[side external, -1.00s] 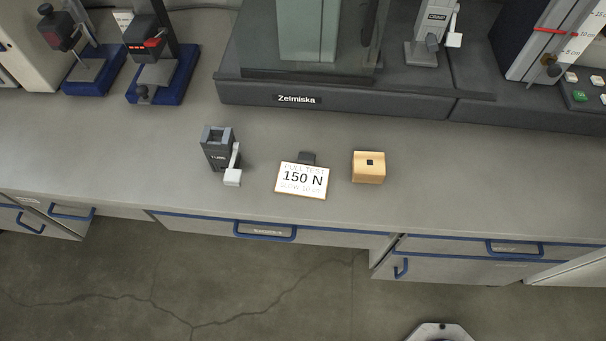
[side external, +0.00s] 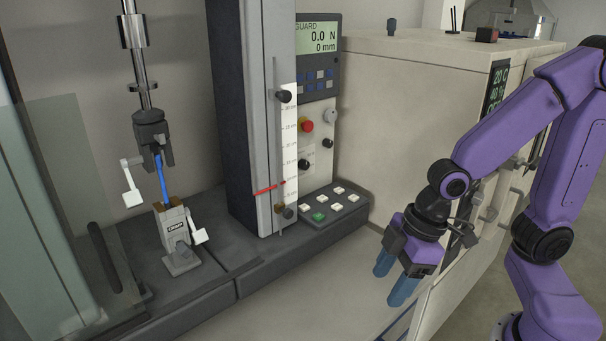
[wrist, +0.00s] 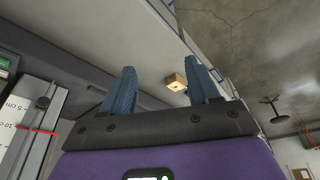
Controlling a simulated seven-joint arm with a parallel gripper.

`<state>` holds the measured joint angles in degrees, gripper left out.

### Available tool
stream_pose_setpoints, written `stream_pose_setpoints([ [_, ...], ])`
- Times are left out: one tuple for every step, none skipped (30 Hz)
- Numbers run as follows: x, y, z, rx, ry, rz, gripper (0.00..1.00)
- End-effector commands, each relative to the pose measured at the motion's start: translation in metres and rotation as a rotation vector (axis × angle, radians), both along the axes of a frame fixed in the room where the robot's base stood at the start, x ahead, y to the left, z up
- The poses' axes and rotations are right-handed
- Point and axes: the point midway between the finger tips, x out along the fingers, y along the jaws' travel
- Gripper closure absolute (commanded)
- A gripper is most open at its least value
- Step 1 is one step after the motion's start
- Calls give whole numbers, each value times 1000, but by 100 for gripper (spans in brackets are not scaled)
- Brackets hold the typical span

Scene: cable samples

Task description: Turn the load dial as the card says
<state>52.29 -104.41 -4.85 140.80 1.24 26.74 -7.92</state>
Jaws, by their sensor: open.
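The test machine's control panel (side external: 318,150) stands in the middle of the side view. The display (side external: 318,37) above reads GUARD, 0.0 N and 0 mm. The card is not in either present view. My gripper (side external: 391,279) is open and empty, to the right of and below the panel, pointing down. Its two blue fingers stand apart in the wrist view (wrist: 163,82).
A blue cable (side external: 162,180) runs between an upper clamp (side external: 152,138) and a lower clamp (side external: 177,240). A scale with a red marker (side external: 265,190) stands left of the panel. A keypad (side external: 328,206) lies below it. A pale cabinet (side external: 415,110) stands behind my arm.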

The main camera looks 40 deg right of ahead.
Motion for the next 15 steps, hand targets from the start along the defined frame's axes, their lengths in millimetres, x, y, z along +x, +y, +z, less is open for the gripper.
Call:
stream_pose_setpoints([
  [20, 4, -6, 30, -35, -24, 40],
  [31, 7, -9, 52, -61, -33, 40],
  [47, 10, -12, 81, -99, -47, 40],
  [60, 12, -15, 100, -128, -59, 40],
  [72, 13, -17, 118, -159, -69, 40],
  [88, 13, -19, 141, -201, -84, 40],
  [100, 12, -22, 156, -232, -96, 40],
  [113, 11, -24, 169, -265, -107, 40],
  [129, 8, -26, 187, -312, -124, 40],
  [140, 5, -28, 196, -347, -135, 40],
  [152, 2, -29, 206, -383, -147, 40],
  [167, -4, -31, 216, -431, -163, 40],
  [179, -10, -33, 222, -469, -175, 40],
  [189, -15, -34, 226, -507, -188, 40],
  [203, -24, -36, 230, -559, -205, 40],
])
